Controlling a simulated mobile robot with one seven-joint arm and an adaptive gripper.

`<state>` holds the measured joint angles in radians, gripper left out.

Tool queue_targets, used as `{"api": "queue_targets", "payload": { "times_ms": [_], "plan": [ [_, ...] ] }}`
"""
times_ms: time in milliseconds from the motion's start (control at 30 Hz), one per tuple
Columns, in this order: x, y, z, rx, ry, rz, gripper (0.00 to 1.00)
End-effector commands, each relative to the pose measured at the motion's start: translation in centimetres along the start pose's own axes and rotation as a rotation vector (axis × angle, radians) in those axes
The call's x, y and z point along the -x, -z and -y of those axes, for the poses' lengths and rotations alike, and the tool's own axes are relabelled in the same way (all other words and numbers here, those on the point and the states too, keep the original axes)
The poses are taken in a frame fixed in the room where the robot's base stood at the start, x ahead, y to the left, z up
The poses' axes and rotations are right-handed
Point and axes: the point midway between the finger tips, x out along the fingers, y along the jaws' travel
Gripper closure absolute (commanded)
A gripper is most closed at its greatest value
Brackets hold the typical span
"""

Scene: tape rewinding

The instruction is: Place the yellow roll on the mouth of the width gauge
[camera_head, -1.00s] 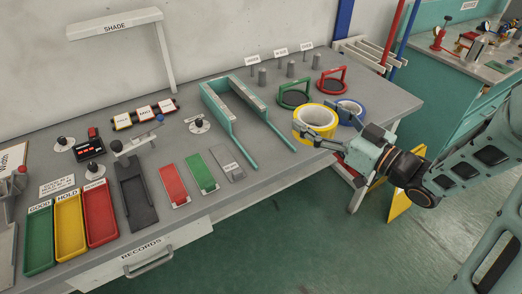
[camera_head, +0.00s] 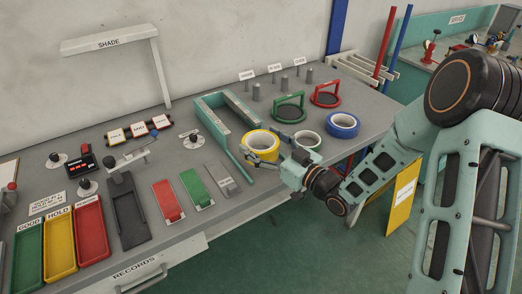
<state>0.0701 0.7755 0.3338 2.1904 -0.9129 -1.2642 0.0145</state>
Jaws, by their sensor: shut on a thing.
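The yellow roll (camera_head: 247,146), a yellow ring with a pale inside, is in my gripper (camera_head: 267,157), which is shut on it from its near right side. The width gauge (camera_head: 203,115) is a teal U-shaped frame lying on the bench, with two long prongs pointing toward the front edge. The yellow roll is in front of the gauge's right prong in the picture and hides its near part. The left prong shows to the left of the roll. I cannot tell whether the roll touches the prongs or hangs above them.
A pale-centred roll (camera_head: 307,140) stands just right of my gripper, with a blue roll (camera_head: 342,125) beyond. Green (camera_head: 289,112) and red (camera_head: 325,96) round stands are behind. The front edge is close.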

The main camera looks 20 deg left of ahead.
Motion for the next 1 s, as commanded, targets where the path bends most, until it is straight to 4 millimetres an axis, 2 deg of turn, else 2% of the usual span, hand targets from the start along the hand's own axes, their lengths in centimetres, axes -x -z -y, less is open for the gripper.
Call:
{"api": "queue_targets", "payload": {
  "times_ms": [100,200,667,700,833,1000],
  "plan": [
    [-0.1,-2.0,0.0,-0.003,0.001,0.002,0.54],
    [-0.1,-2.9,0.1,-0.002,0.001,0.000,0.54],
    [-0.1,-3.6,0.0,0.000,0.001,-0.001,0.54],
    [-0.1,-3.5,0.0,-0.001,0.001,0.000,0.21],
    [-0.1,-3.4,0.0,-0.001,0.001,0.001,0.07],
    [-0.1,-3.4,0.1,-0.001,0.001,0.001,0.07]
  ]
}}
